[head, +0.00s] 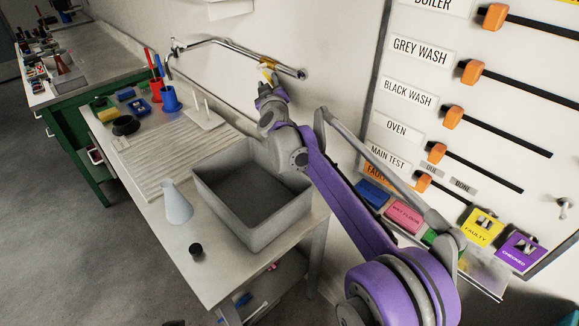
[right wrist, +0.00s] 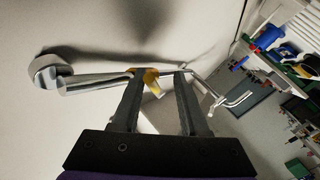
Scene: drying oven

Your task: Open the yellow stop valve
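The yellow stop valve handle (head: 267,75) sits on a chrome wall pipe (head: 287,69), above the grey sink, in the head view. My right gripper (head: 268,89) is raised at the valve and partly hides it. In the right wrist view the yellow handle (right wrist: 151,78) shows between the two dark fingers of my right gripper (right wrist: 160,74), close to the left finger. The fingers are apart, with a gap on the right side of the handle. I cannot tell whether the left finger touches it. My left gripper is not in view.
Below my right arm is a grey sink (head: 225,222) in a bench, with a pale conical flask (head: 177,204) and a small black cap (head: 196,249) beside it. A wall board (head: 400,75) with labels and orange sliders stands at the right.

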